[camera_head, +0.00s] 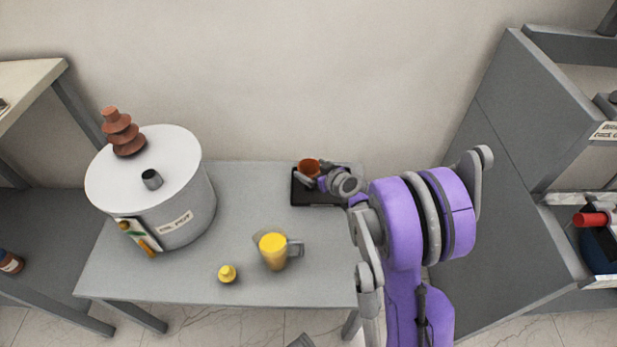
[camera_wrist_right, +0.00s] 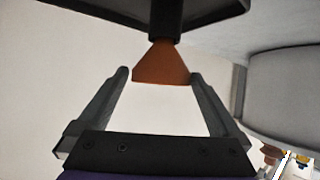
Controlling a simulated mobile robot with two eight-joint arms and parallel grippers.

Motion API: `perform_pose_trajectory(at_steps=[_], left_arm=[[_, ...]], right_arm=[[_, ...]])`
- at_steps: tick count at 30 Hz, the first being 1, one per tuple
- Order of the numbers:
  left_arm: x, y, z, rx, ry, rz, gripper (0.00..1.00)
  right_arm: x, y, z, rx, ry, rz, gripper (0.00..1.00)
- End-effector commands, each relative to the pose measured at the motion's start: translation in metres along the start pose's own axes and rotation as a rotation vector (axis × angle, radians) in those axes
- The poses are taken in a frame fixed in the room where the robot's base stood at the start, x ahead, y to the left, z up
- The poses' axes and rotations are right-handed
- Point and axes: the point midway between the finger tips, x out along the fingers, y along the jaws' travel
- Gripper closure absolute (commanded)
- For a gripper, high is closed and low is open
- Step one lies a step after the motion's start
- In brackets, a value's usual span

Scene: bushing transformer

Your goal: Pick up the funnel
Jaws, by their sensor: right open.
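The orange-brown funnel (camera_head: 309,167) stands at the black holder (camera_head: 299,200) near the back right of the grey table. In the right wrist view the funnel (camera_wrist_right: 162,65) shows wide end down in the picture, with its narrow end at a black socket. My right gripper (camera_head: 321,183) reaches in from the right, at the funnel. My left gripper is not seen.
A large white-topped tank (camera_head: 183,205) with a brown ribbed bushing (camera_head: 122,133) stands on the table (camera_head: 210,286) at left. A yellow-filled jug (camera_head: 272,252) and a small yellow piece (camera_head: 227,273) are near the front. Grey shelving (camera_head: 515,120) stands at right.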

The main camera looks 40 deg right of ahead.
Motion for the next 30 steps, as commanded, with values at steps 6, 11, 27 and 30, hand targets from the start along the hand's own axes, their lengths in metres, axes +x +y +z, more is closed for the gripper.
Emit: perform_pose_trajectory(at_steps=[6,11,27,30], left_arm=[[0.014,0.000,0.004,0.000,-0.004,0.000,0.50],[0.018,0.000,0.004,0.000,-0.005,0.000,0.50],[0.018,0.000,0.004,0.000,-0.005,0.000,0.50],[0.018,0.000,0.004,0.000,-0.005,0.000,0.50]], right_arm=[[0.032,-0.002,0.000,-0.002,-0.002,-0.002,0.00],[0.048,-0.002,-0.001,-0.001,-0.001,-0.001,0.00],[0.047,-0.001,-0.002,-0.001,-0.001,-0.001,0.63],[0.047,-0.001,-0.002,-0.001,-0.001,-0.001,0.76]])
